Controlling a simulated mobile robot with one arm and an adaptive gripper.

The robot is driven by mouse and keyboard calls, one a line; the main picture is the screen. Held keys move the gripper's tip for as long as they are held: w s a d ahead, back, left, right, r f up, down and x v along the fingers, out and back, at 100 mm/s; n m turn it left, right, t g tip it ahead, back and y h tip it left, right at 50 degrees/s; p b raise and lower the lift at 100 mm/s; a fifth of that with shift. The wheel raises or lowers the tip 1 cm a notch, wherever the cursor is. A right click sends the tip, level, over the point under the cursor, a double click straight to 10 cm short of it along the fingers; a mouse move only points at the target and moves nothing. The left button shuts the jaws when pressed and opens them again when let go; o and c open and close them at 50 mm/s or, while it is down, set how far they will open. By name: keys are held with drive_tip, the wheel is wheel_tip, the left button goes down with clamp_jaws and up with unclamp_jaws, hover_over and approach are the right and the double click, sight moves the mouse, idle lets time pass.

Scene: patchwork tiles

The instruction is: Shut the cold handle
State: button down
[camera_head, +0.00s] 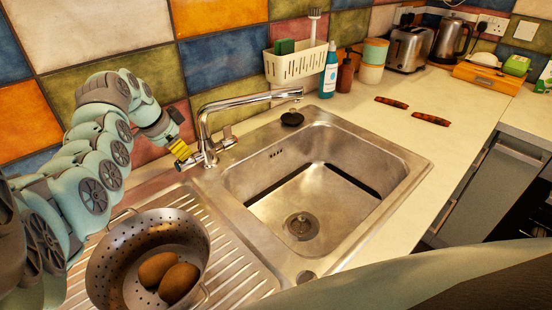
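The chrome tap (205,124) stands behind the sink, and its long spout reaches right over the basin. One tap handle (228,138) sticks out on the right of its body. Another handle (188,164) sticks out on the left, toward the drainer. I see no marking that tells which is cold. My gripper (181,151), with yellow fingertips, is right at the left handle, just above it. I cannot tell whether it touches the handle or how far its fingers are apart. No water stream shows under the spout.
The steel sink basin (300,195) is empty. A black plug (292,118) lies behind the basin. A white caddy (297,66) and bottles stand at the back. The tiled wall is close behind the tap.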

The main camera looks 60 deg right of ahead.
drive_tip(key=shift+b, duration=0.45)
drive_tip(key=c, duration=1.1)
unclamp_jaws()
drive_tip(key=shift+r, duration=0.1)
drive_tip(key=shift+w+v, duration=0.15)
drive_tip(key=shift+v, duration=2.8)
drive_tip(key=shift+w+v, duration=0.15)
drive_tip(key=shift+v, duration=2.85)
drive_tip(key=shift+d, duration=0.15)
